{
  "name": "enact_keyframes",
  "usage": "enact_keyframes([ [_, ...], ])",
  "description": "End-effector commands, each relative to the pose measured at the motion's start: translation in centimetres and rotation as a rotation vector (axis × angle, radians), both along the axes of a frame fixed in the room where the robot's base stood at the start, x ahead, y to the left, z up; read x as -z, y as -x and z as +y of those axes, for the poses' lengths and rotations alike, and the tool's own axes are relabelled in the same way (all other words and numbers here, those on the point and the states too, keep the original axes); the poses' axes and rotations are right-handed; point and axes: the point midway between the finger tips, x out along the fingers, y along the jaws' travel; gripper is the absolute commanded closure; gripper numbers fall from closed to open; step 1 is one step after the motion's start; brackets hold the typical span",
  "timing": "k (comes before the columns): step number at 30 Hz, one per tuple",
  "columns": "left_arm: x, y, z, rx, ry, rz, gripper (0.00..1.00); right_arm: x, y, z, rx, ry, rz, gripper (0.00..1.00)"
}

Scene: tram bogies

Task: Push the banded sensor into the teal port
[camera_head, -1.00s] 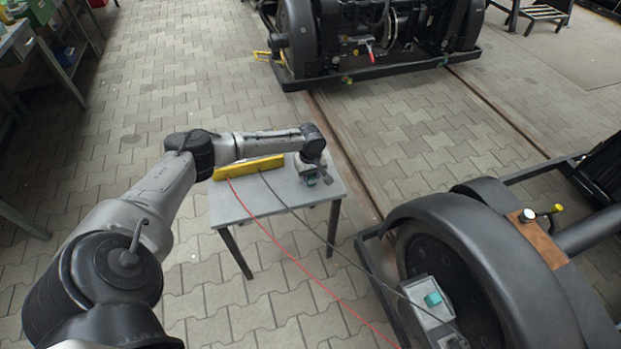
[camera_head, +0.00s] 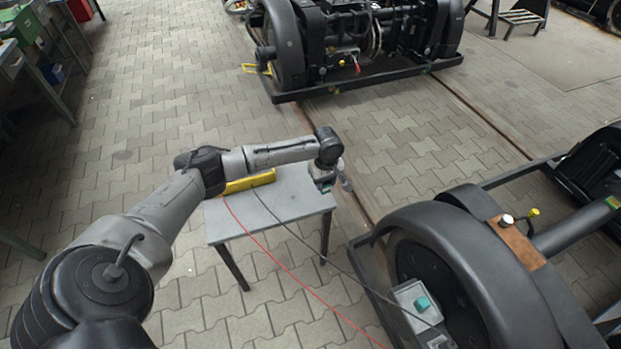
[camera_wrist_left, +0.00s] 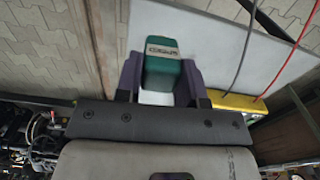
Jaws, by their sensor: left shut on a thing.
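The banded sensor is a green block (camera_wrist_left: 172,78) with a pale, printed band across it. In the left wrist view it sits between the two purple fingers of my left gripper (camera_wrist_left: 160,72), which is shut on it. In the head view my left gripper (camera_head: 325,186) is over the right edge of the small grey table, with little of the sensor showing. The teal port (camera_head: 422,304) shows as a teal patch on a grey box beside the near wheel, to the lower right of the gripper and well apart from it. My right gripper is out of view.
The grey table (camera_head: 285,203) carries a yellow bar (camera_head: 250,182). A red cable (camera_head: 290,264) and a dark cable run from there toward the near bogie. The large near wheel (camera_head: 440,235) and its frame fill the lower right. Another bogie (camera_head: 350,45) stands behind. Open paving lies between.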

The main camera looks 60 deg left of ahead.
Motion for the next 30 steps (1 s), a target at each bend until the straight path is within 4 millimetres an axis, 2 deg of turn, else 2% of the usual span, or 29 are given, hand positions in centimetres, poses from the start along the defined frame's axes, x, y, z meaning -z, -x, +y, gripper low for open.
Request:
enact_keyframes([
  [1, -0.7, -0.5, -0.7, 0.000, 0.002, -0.002, 0.85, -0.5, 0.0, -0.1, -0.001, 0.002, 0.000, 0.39],
  [7, -1.7, -1.5, -2.3, 0.000, 0.001, 0.000, 0.85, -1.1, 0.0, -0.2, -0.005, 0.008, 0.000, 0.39],
  [26, -2.2, -1.9, -3.0, 0.002, 0.000, 0.000, 0.85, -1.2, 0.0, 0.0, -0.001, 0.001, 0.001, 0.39],
  [30, -3.7, -2.4, -4.4, 0.053, 0.001, -0.003, 0.85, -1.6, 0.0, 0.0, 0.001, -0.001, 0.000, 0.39],
])
